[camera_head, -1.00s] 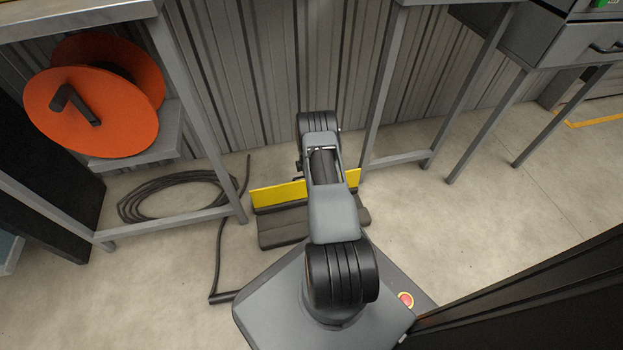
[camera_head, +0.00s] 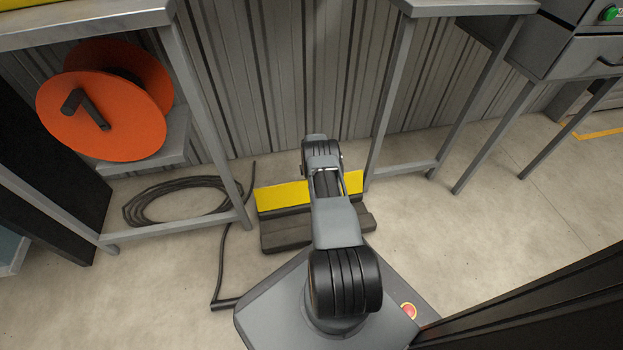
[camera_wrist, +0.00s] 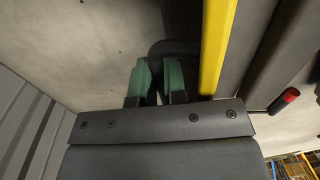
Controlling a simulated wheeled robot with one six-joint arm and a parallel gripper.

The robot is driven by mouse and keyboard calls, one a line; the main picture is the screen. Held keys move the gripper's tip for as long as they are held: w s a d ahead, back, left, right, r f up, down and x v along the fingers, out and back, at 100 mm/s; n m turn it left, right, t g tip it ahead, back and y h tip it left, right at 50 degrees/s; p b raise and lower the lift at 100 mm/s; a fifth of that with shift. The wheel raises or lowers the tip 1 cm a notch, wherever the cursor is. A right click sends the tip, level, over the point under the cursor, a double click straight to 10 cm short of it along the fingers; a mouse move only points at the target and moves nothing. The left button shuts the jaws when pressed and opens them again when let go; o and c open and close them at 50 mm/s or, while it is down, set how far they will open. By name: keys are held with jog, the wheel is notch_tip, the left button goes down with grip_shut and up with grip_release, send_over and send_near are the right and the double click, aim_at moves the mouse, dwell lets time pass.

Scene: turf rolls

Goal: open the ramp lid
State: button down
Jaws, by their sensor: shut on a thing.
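The ramp lid (camera_head: 283,197) is a yellow panel standing tilted along the back of a low dark ramp (camera_head: 287,238) on the floor. My arm hides its middle. In the wrist view the lid's yellow edge (camera_wrist: 215,50) runs just right of the fingers. My gripper (camera_wrist: 157,82) has two green fingertips, shut on a dark rounded bar (camera_wrist: 176,47) beside the yellow edge, which seems to be the lid's handle. The fingers hide part of that bar. In the head view my arm hides the gripper.
A coiled dark cable (camera_head: 165,203) lies left of the ramp, with its end running toward my base. A bench with an orange reel (camera_head: 100,115) stands at left. Table legs stand at right. A corrugated wall (camera_head: 290,60) is close behind.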

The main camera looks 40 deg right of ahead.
jog(key=shift+w+d+f, duration=0.1)
jog(key=c, duration=1.2)
grip_release()
jog(key=shift+w+d, duration=0.1)
jog(key=shift+w, duration=0.05)
jog(key=shift+o, duration=0.2)
notch_tip(320, 180, up, 14)
jog(key=p, duration=0.5)
jog(key=shift+w+f+p, duration=0.25)
jog(key=shift+p, duration=0.15)
jog(key=shift+d, duration=0.1)
